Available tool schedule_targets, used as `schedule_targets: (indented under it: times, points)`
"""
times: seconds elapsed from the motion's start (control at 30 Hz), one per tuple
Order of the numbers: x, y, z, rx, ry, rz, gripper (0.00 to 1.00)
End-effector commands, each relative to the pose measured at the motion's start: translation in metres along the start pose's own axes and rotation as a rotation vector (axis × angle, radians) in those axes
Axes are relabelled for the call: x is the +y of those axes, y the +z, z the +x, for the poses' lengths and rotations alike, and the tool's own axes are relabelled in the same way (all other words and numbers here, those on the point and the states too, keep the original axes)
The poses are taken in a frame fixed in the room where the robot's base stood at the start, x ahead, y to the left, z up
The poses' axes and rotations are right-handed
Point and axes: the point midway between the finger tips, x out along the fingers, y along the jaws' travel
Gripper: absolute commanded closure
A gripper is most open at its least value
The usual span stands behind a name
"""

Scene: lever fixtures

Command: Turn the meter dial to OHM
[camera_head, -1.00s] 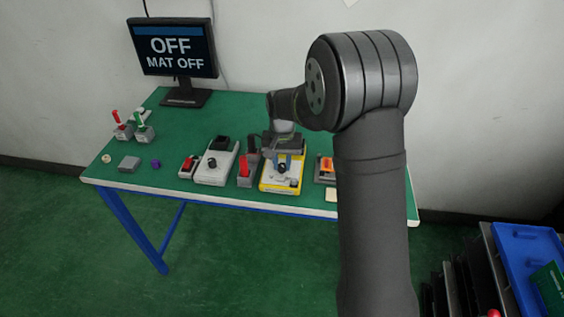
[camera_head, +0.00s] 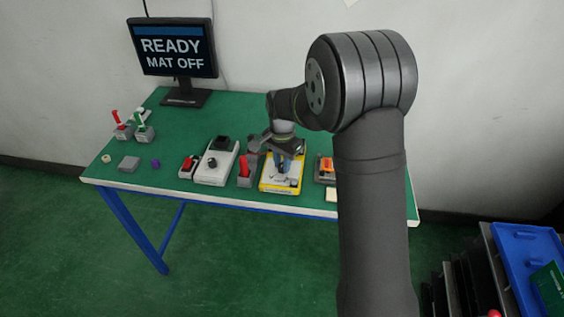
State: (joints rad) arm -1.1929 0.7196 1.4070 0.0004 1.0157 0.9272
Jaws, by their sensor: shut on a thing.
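The yellow-edged meter (camera_head: 267,187) lies near the front edge of the table. My gripper (camera_head: 283,170) points down over it and is shut on its dial. The dial is mostly hidden by the fingers, and its markings are too small to read. A monitor (camera_head: 173,48) at the back left shows "READY" and "MAT OFF".
Left of the meter stand a red-handled lever fixture (camera_head: 245,172) and a white box (camera_head: 213,177) with a black knob. An orange switch unit (camera_head: 326,167) is close on the right. Green and red levers (camera_head: 142,128) stand far left. The green table (camera_head: 205,118) is clear behind.

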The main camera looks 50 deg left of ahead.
Motion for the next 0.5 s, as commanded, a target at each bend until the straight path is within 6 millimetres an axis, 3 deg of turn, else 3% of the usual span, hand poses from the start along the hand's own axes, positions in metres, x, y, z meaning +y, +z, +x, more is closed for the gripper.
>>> schedule_targets:
  times: [0.37, 0.4, 0.5]
  points:
    - [-0.0004, -0.001, -0.0011, 0.003, -0.002, 0.004, 1.0]
    - [-0.0004, -0.001, -0.0011, 0.003, -0.002, 0.004, 0.74]
    - [-0.0003, -0.0009, -0.0009, 0.002, -0.002, 0.004, 0.56]
